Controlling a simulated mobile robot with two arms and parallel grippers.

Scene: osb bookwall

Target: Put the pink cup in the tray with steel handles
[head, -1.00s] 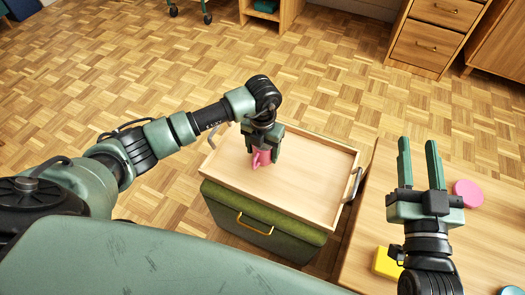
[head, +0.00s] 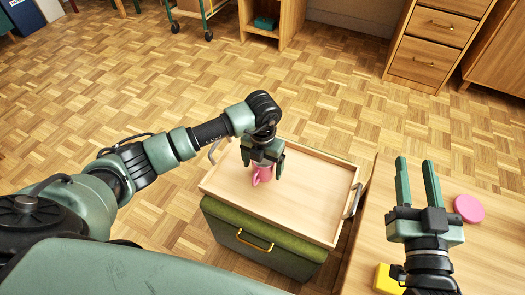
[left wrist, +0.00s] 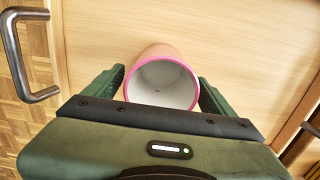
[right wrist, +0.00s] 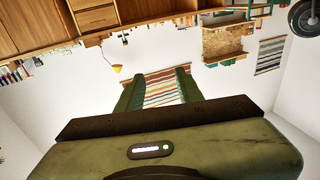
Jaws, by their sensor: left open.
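The pink cup (head: 262,174) stands in the wooden tray with steel handles (head: 311,190), in its left part. In the left wrist view the cup (left wrist: 162,80) shows its white inside and pink rim. My left gripper (head: 263,163) is open, with its fingers on either side of the cup and small gaps showing beside it. A steel handle (left wrist: 25,60) of the tray shows at the upper left of the left wrist view. My right gripper (head: 418,180) is open and empty, fingers pointing up, above the table at the right.
The tray rests on a green-topped cabinet (head: 262,238) with a yellow handle. The wooden table (head: 480,250) at the right holds a pink disc (head: 468,208) and a yellow block (head: 386,280). Parquet floor lies open behind the tray. Drawers (head: 437,45) stand at the back right.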

